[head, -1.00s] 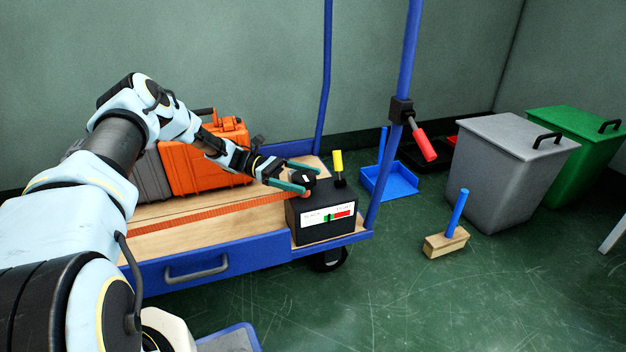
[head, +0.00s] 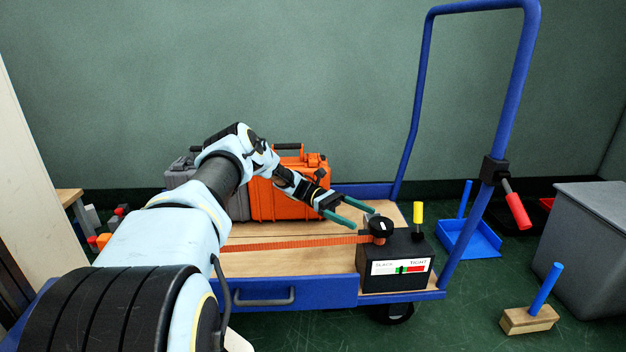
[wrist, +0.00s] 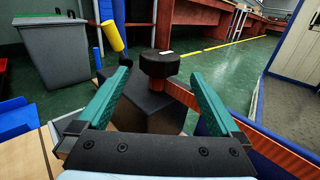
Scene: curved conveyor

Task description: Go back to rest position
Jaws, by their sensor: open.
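My gripper (head: 367,222) is open and empty, just left of the black knob (head: 381,228) in the head view. Its two green fingers point toward the knob and do not appear to close on it. The knob stands on a black box (head: 408,250) with a SLACK–TIGHT gauge (head: 398,267) on its front. An orange strap (head: 290,244) runs from the box across the cart's wooden deck (head: 262,263). In the wrist view the knob (wrist: 160,64) shows beyond the open fingers, with the strap leading off right.
An orange case (head: 290,195) and a grey case (head: 183,173) sit on the blue cart behind my arm. A yellow-topped lever (head: 418,213) stands beside the knob. The cart's blue handle (head: 519,85) rises at right. A brush (head: 530,319), dustpan (head: 470,240) and grey bin (head: 590,235) are on the floor.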

